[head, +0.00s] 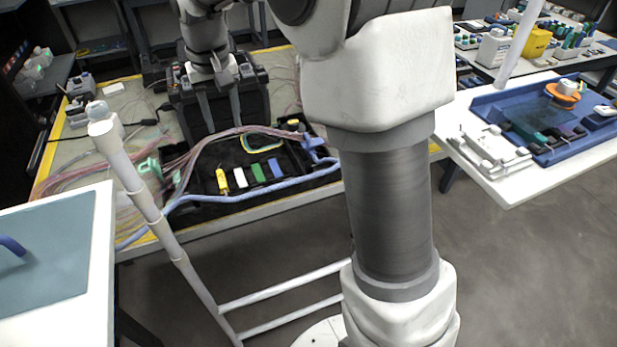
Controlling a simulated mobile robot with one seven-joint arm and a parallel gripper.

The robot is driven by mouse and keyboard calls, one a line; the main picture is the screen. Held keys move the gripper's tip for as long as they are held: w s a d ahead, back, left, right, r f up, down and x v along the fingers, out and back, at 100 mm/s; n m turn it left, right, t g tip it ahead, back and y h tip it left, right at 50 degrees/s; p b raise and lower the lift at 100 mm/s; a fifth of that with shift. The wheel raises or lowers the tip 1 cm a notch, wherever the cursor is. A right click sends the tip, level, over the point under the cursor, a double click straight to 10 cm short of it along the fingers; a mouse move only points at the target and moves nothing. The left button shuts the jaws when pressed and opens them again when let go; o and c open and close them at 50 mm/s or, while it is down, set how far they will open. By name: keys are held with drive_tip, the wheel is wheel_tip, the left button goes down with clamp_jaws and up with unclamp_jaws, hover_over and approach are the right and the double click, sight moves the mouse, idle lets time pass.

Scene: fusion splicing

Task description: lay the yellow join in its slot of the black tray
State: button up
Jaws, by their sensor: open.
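The yellow join (222,180) is a small yellow piece at the left end of a row of coloured pieces in the black tray (207,212). It looks slightly tilted; whether it is fully seated in a slot cannot be told. White (240,178), green (258,173) and blue (275,168) pieces stand to its right. My gripper (223,122) points down behind the row, in front of a black case. Its two long fingers are apart, with nothing visible between them.
The black case (262,88) stands behind my gripper. Pink cable strands (195,155) and a thick light-blue cable (245,198) run across the table around the tray. A white pole frame (150,210) stands in front. A blue tray (490,105) sits on the right table.

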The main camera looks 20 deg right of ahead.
drive_tip(key=s+d+r+t, duration=0.1)
drive_tip(key=s+d+r, duration=0.2)
drive_tip(key=s, duration=0.4)
drive_tip(key=s+d+r+t, duration=0.1)
drive_tip(key=s+d+r, duration=0.15)
drive_tip(key=s, duration=0.35)
drive_tip(key=s+d+f+t, duration=0.1)
drive_tip(key=s+d+t, duration=0.1)
drive_tip(key=s, duration=1.1)
drive_tip(key=shift+d+f, duration=0.25)
drive_tip(key=shift+f, duration=0.1)
wheel_tip(320, 180, up, 11)
drive_tip(key=p, duration=1)
drive_tip(key=shift+f+p, duration=0.15)
drive_tip(key=shift+p, duration=0.15)
drive_tip(key=shift+f, duration=0.1)
